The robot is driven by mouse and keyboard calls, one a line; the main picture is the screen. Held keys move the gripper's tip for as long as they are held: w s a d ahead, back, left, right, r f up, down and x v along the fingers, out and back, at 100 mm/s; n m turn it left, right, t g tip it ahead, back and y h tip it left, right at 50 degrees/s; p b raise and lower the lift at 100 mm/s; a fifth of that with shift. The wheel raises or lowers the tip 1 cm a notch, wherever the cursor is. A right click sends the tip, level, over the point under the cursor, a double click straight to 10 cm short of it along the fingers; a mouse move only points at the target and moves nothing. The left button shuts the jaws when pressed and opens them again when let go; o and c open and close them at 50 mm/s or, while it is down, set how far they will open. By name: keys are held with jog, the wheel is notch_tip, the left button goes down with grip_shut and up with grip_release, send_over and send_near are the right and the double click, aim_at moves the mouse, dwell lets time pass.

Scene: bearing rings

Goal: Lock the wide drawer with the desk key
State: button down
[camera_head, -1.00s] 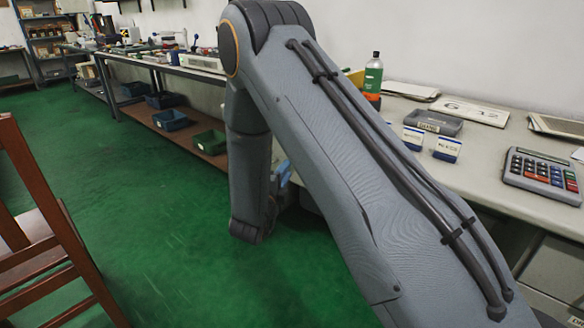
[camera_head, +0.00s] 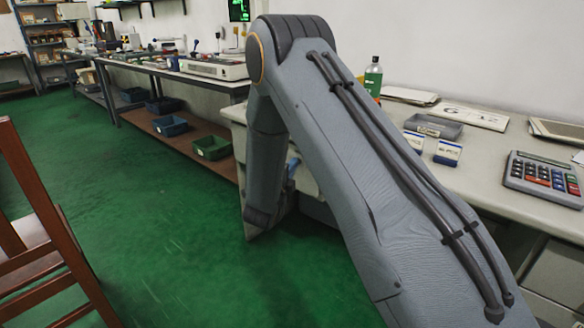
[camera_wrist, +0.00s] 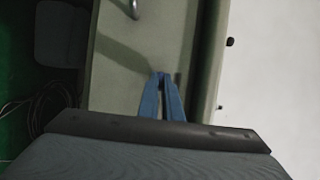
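My gripper (camera_wrist: 162,77) shows in the wrist view as two blue fingers whose tips come together. Any thin thing between the tips is too small and dark to make out, and I see no key. The tips are over a grey-green panel (camera_wrist: 115,75), which looks like a drawer front; whether they touch it is unclear. A curved metal handle (camera_wrist: 133,8) shows at the top edge of the panel. In the head view my arm hides most of my gripper and the drawer fronts; a bit of blue shows behind the arm. I cannot make out a lock.
The desk top (camera_head: 480,180) holds a calculator (camera_head: 543,178), a grey tray (camera_head: 433,126), small labelled boxes (camera_head: 447,152) and a green bottle (camera_head: 373,77). A wooden chair (camera_head: 40,230) stands at left. Green floor (camera_head: 170,240) is clear between. Cables (camera_wrist: 50,100) lie near the panel.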

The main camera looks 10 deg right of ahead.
jog(key=shift+p, duration=0.3)
jog(key=shift+w+a+r+n+g+h+p, duration=0.1)
jog(key=shift+n+g+h+p, duration=0.15)
jog(key=shift+n+g+p, duration=1.6)
jog(key=shift+w+a+r+n+g+h+p, duration=0.25)
jog(key=shift+n+g+p, duration=0.45)
jog(key=shift+n+p, duration=1.35)
jog(key=shift+s+d+n+g+h+p, duration=0.1)
jog(key=shift+n+g+h+p, duration=0.2)
jog(key=shift+n+g+p, duration=1.7)
jog(key=shift+n+t+b, duration=0.85)
jog(key=shift+n+b, duration=0.05)
jog(key=shift+b, duration=0.05)
jog(key=c, duration=1.9)
grip_release()
jog(key=shift+c, duration=0.2)
jog(key=v, duration=0.7)
jog(key=shift+a+r, duration=0.2)
jog(key=shift+a, duration=0.15)
